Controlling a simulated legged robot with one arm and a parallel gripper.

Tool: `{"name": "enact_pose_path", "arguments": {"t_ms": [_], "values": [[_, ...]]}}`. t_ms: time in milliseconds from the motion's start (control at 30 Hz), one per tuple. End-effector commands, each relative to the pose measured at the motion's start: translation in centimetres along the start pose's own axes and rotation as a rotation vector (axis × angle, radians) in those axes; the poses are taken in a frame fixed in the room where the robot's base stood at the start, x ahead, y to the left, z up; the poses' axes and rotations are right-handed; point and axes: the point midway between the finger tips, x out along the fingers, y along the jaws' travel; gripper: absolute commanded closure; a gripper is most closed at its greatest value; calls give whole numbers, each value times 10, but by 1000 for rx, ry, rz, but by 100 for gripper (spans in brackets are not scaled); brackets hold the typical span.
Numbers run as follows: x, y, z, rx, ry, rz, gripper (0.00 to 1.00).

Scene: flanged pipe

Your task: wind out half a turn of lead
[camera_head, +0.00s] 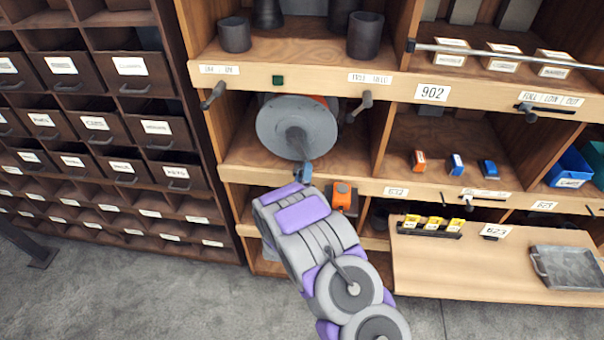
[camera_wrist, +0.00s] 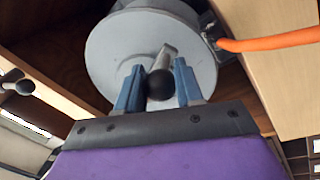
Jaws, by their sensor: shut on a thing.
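A grey reel (camera_head: 283,118) sits in the middle bay of the wooden shelf, with its round face toward me. Its crank arm (camera_head: 298,142) points down from the hub. In the wrist view the reel's face (camera_wrist: 112,52) fills the top, and the crank's dark ball-ended handle (camera_wrist: 158,83) lies between the blue fingers. My gripper (camera_head: 304,168) is shut on this crank handle, low in front of the reel; its fingertips show in the wrist view (camera_wrist: 158,68). An orange lead (camera_wrist: 268,42) runs off to the right of the reel. In the head view only a bit of orange shows behind the disc.
Dark knobbed levers flank the reel on the shelf edge, left (camera_head: 213,95) and right (camera_head: 359,106). A green square (camera_head: 278,80) sits above it. An orange block (camera_head: 342,194) is just right of my arm. A wooden board (camera_head: 480,265) juts out at lower right.

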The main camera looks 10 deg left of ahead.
Motion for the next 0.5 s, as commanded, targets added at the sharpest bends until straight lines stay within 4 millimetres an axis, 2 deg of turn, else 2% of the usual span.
{"name": "enact_pose_path", "arguments": {"t_ms": [133, 167, 400, 500], "values": [[0, 0, 2, 0, -3, 1, 100], [0, 0, 2, 0, -3, 1, 63], [0, 0, 0, 1, -1, 1, 41], [0, 0, 0, 1, -1, 1, 41]]}}
